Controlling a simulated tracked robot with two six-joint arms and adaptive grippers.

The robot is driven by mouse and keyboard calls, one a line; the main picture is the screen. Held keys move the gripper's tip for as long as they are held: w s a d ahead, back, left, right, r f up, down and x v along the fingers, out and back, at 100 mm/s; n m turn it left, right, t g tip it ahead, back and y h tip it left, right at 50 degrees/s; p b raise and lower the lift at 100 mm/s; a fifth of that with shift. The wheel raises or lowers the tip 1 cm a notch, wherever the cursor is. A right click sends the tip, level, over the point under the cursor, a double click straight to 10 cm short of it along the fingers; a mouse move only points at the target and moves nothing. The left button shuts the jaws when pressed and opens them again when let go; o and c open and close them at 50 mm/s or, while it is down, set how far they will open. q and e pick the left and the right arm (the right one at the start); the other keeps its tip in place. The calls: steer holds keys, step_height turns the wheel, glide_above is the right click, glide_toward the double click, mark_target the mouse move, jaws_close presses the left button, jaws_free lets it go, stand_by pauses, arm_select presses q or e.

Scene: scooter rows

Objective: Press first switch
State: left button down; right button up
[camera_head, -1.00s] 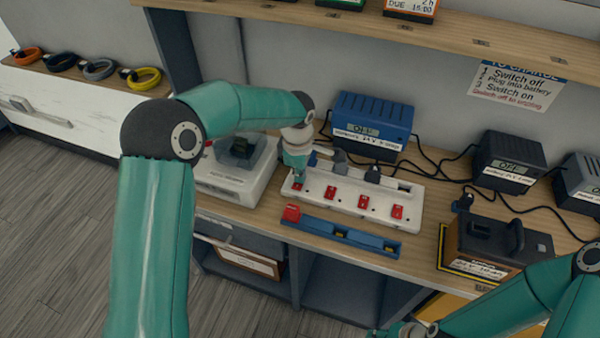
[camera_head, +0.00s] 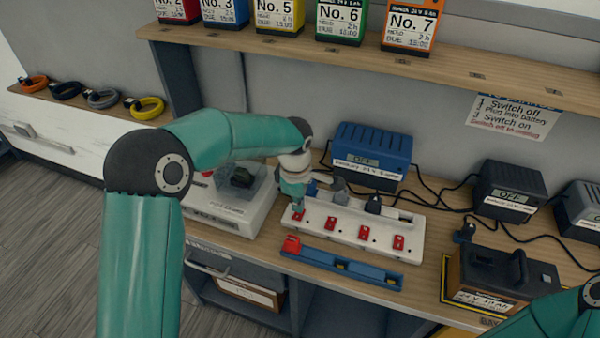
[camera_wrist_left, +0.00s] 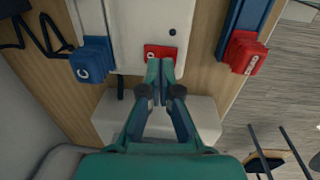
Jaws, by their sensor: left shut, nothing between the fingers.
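The white power strip (camera_head: 345,228) lies on the wooden bench with a row of several red switches. The first switch (camera_head: 299,215) is at its left end. My left gripper (camera_head: 298,207) is shut and empty, pointing down at that switch. In the left wrist view the closed fingertips (camera_wrist_left: 160,63) overlap the near edge of the red first switch (camera_wrist_left: 158,51). I cannot tell whether they touch it or whether it is pressed. The other red switches, such as the second one (camera_head: 331,223), are uncovered. My right gripper is out of view; only part of its arm shows at lower right.
A blue bar with a red end (camera_head: 340,262) lies in front of the strip. Plugs and cables sit along its back edge, by a blue charger (camera_head: 370,155) reading OFF. A white device (camera_head: 228,205) stands left. A dark battery-like box (camera_head: 500,275) stands right.

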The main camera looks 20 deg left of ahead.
arm_select(q)
step_height(320, 180, up, 12)
steer(key=w, duration=0.1)
steer(key=shift+w, duration=0.25)
steer(key=shift+s+f, duration=0.1)
steer(key=shift+f, duration=0.05)
stand_by(0.3)
